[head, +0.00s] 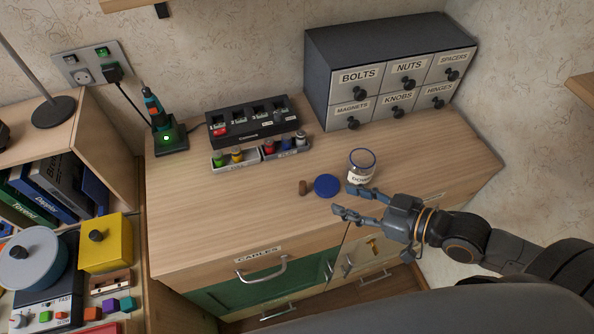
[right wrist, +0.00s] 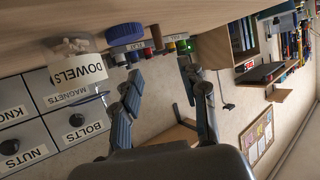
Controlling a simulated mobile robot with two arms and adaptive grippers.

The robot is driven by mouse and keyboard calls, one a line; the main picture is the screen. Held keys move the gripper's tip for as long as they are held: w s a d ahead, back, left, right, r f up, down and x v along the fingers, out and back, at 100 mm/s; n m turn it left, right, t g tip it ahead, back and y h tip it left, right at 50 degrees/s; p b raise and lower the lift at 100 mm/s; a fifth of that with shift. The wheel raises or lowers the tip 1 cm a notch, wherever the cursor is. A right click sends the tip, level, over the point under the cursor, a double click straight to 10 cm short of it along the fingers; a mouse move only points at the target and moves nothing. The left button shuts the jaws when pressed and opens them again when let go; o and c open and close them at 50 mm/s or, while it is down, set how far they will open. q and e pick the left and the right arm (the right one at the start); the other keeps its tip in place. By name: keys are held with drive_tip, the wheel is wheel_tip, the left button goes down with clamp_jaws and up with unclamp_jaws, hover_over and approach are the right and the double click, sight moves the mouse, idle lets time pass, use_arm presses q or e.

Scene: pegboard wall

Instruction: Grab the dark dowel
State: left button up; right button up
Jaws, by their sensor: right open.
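A small brown dowel (head: 303,187) stands on the wooden worktop, just left of a round blue lid (head: 327,186). A jar labelled DOWELS (head: 361,167) stands open behind and to the right of the lid. My right gripper (head: 343,201) is open and empty. Its fingers point left, in front of the jar and to the right of the dowel, apart from it. The right wrist view shows the jar (right wrist: 75,62) and the blue lid (right wrist: 125,34) upside down, beyond the fingers (right wrist: 168,88). My left gripper is not in view.
A grey drawer cabinet (head: 390,72) stands at the back right. The worktop's front left is clear.

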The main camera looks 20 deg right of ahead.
sight(303, 187)
drive_tip(key=shift+w+a, duration=0.15)
drive_tip(key=shift+w, duration=0.05)
drive_tip(key=x, duration=0.3)
drive_tip(key=shift+a, duration=0.2)
drive_tip(key=x, duration=0.4)
drive_tip(key=shift+a+f, duration=0.1)
drive_tip(key=shift+w+a+f, duration=0.1)
drive_tip(key=shift+w, duration=0.15)
drive_tip(key=p+x, duration=0.1)
drive_tip(key=x, duration=0.3)
drive_tip(key=shift+w+f, duration=0.35)
drive_tip(key=shift+f, duration=0.05)
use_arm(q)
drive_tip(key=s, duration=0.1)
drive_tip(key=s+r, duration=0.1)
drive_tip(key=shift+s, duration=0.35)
use_arm(e)
drive_tip(key=c, duration=0.8)
